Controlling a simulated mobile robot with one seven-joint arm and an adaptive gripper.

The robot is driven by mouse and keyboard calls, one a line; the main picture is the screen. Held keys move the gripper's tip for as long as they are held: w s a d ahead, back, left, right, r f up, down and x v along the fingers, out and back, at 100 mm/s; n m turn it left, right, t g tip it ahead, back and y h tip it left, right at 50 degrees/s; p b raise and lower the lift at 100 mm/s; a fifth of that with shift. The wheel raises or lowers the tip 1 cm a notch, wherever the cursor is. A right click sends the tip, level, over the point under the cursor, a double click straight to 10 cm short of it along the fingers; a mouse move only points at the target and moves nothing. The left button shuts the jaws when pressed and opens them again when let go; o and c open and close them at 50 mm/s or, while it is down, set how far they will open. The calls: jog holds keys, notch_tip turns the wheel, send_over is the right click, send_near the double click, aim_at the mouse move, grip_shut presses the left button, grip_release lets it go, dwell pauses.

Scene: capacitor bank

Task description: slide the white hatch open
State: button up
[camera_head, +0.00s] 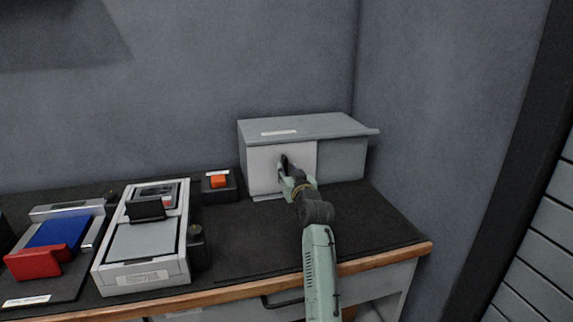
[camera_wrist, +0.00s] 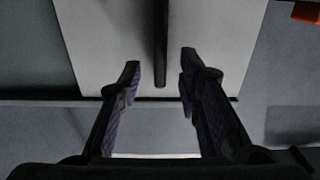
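The white hatch (camera_head: 264,170) is a flat pale panel on the left part of the front of a grey box (camera_head: 318,127). In the wrist view the white hatch (camera_wrist: 215,45) fills the upper middle. A dark bar handle (camera_wrist: 161,35) stands out from it. My gripper (camera_head: 287,172) is at the hatch's right side in the head view and hides part of the handle. In the wrist view my gripper (camera_wrist: 160,78) is open, with one finger on each side of the handle's end and a gap on both sides.
An orange button on a dark box (camera_head: 219,188) stands just left of the grey box. A grey device with a black handle (camera_head: 142,245) and a blue-and-red unit (camera_head: 52,240) lie further left. Walls stand behind and right.

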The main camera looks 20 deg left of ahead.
jog(key=shift+x, duration=1.25)
jog(key=shift+c, duration=0.2)
grip_shut()
